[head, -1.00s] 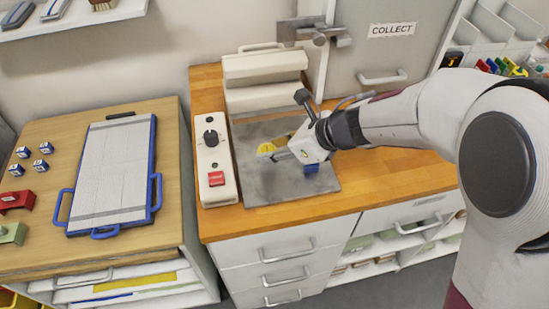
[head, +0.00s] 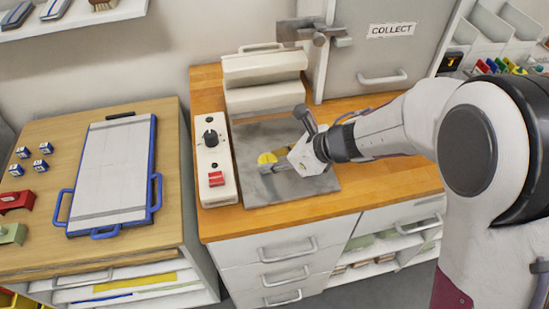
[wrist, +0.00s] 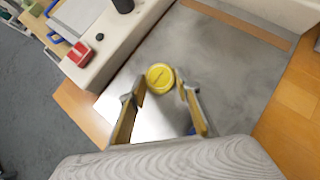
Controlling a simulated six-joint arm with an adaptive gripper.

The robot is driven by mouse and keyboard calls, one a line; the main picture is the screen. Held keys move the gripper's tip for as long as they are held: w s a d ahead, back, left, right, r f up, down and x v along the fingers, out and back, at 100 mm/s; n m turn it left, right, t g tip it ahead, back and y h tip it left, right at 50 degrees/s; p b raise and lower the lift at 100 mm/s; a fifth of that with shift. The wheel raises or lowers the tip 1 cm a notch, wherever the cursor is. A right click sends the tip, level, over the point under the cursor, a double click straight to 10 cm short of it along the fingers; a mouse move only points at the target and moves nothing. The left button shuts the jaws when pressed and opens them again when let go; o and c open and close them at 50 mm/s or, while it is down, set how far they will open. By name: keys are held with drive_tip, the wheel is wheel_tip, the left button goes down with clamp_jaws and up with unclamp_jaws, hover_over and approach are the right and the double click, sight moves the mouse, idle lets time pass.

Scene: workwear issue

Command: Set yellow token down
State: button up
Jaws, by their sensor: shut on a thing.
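The yellow token (head: 266,158) is a round disc over the grey metal plate (head: 255,190). It also shows in the wrist view (wrist: 160,77), at the tips of my gripper's fingers. My gripper (head: 273,166) is shut on the token, with one finger on each side of it in the wrist view (wrist: 160,92). The token is low over the plate; I cannot tell whether it touches it. A small blue thing (wrist: 191,130) shows partly behind the right finger in the wrist view.
A white control box with a dial and a red switch (head: 216,179) stands left of the plate. A cream machine block (head: 263,80) stands behind it. A blue-edged board (head: 112,175) lies on the left table. The plate's front part is clear.

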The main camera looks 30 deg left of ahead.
drive_tip(key=shift+f, duration=0.1)
drive_tip(key=o, duration=1)
drive_tip(key=shift+c, duration=0.2)
drive_tip(key=shift+r, duration=0.2)
drive_tip(key=shift+v, duration=0.9)
drive_tip(key=v, duration=1)
drive_tip(key=shift+w+d+r, duration=0.1)
